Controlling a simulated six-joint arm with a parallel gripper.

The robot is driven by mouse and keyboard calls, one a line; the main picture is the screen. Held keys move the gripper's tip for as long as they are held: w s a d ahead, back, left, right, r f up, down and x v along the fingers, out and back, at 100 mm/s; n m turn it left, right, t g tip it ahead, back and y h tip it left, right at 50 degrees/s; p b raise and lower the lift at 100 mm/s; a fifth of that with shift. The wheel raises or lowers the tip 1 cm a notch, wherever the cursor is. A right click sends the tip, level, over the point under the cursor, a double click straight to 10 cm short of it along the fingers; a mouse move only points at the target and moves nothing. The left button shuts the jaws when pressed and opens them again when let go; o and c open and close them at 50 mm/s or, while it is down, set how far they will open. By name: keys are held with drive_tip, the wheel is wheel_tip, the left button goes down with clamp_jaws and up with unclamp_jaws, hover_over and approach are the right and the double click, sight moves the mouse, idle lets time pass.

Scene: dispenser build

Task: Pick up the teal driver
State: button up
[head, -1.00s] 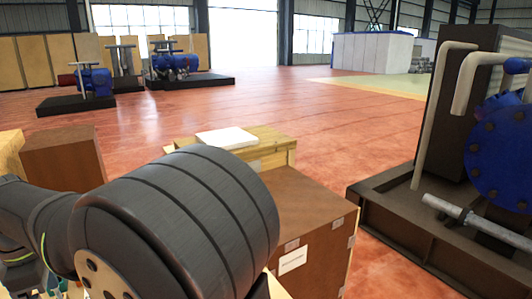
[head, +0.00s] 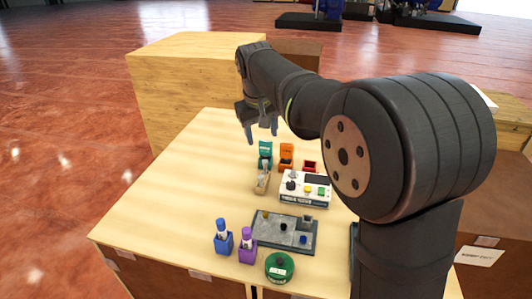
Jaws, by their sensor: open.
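A teal item (head: 265,149), standing upright at the back of the wooden table, is the only teal thing I see; it is too small to tell driver from holder. My gripper (head: 261,134) points down above the back of the table, just behind and above the teal item in the picture. Its two fingers are apart with nothing visible between them.
An orange holder (head: 287,155) and a red box (head: 310,166) stand right of the teal item. A tan and grey piece (head: 262,183), a white device with buttons (head: 305,190), a grey tray (head: 270,232), blue (head: 222,242) and purple (head: 247,250) holders and a green round piece (head: 280,266) are nearer. The table's left side (head: 165,200) is clear.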

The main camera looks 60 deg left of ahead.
sight(266, 147)
drive_tip(key=w+a+r+m+t+y, duration=0.1)
drive_tip(key=w+a+r+m, duration=0.15)
drive_tip(key=a+m, duration=0.4)
drive_tip(key=shift+m, duration=0.45)
drive_tip(key=x, duration=1.2)
drive_tip(key=w+x, duration=0.1)
drive_tip(key=x, duration=0.5)
drive_tip(key=shift+r, duration=0.1)
drive_tip(key=c, duration=1)
